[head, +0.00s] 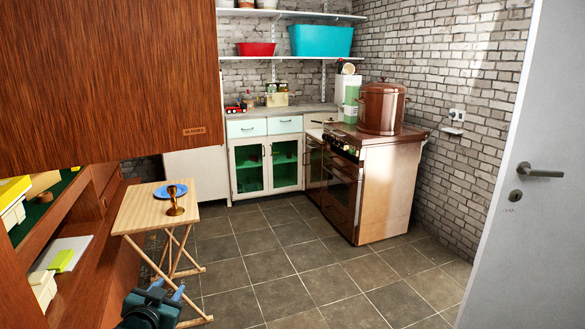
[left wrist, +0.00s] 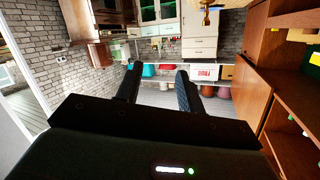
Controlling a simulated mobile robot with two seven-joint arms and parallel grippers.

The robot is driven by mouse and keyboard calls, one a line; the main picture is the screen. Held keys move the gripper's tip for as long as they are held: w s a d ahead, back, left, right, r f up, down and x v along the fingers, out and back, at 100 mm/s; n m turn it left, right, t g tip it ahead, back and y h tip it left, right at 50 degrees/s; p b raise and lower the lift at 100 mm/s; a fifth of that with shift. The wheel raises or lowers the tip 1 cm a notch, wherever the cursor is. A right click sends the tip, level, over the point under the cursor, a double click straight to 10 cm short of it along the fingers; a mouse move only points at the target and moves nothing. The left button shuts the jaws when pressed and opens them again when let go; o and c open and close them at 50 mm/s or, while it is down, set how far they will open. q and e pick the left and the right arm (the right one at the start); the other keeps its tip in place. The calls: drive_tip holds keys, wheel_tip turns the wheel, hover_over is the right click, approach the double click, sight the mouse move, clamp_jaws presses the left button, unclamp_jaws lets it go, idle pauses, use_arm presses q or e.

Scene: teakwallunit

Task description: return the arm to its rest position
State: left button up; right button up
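My left gripper (head: 167,289) shows at the bottom of the head view, low and in front of the small folding table. In the left wrist view its two dark fingers (left wrist: 158,80) stand apart, with only distant background visible between them. It holds nothing. My right gripper is in neither view. Most of my left arm is outside the head view.
A wooden folding table (head: 142,208) bears a blue plate (head: 165,191) and a brass candlestick-like piece (head: 174,206). A teak wall unit (head: 95,75) stands close on the left. A copper pot (head: 381,108) sits on the stove. The tiled floor (head: 290,270) is clear.

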use_arm(q)
drive_tip(key=s+d+f+g+h, duration=0.1)
drive_tip(key=s+d+f, duration=0.35)
drive_tip(key=s, duration=0.25)
drive_tip(key=s+d+f+g+h, duration=0.1)
drive_tip(key=s+d+f, duration=0.3)
drive_tip(key=s+f, duration=0.3)
drive_tip(key=s+d+f+g, duration=0.1)
drive_tip(key=s+d, duration=0.2)
drive_tip(key=s, duration=0.6)
drive_tip(key=s+d+f+g+h, duration=0.1)
drive_tip(key=s+d, duration=0.2)
drive_tip(key=s, duration=0.6)
drive_tip(key=shift+f+n+g, duration=0.3)
drive_tip(key=shift+f+g, duration=0.05)
drive_tip(key=shift+g, duration=0.05)
